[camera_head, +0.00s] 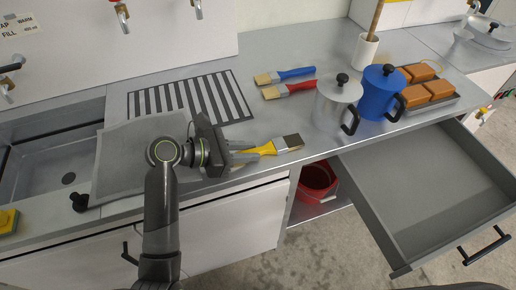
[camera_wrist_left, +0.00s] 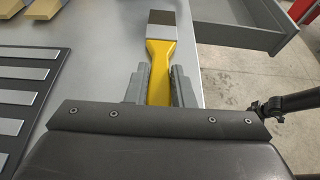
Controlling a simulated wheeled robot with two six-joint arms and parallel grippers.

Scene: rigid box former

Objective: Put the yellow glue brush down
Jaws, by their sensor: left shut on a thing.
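The yellow glue brush (camera_head: 268,147) has a yellow handle, a metal band and dark bristles. My left gripper (camera_head: 240,155) is shut on its handle, near the front edge of the counter. In the left wrist view the brush (camera_wrist_left: 160,62) points straight away from the gripper (camera_wrist_left: 160,85), with a finger on each side of the handle. I cannot tell whether the brush touches the counter. My right gripper is not in view.
A blue brush (camera_head: 290,75) and a red brush (camera_head: 293,88) lie behind on the counter (camera_head: 240,105). A silver pot (camera_head: 335,103) and a blue pot (camera_head: 378,95) stand to the right. A striped rack (camera_head: 190,98) lies behind. An open drawer (camera_head: 425,190) juts out at right.

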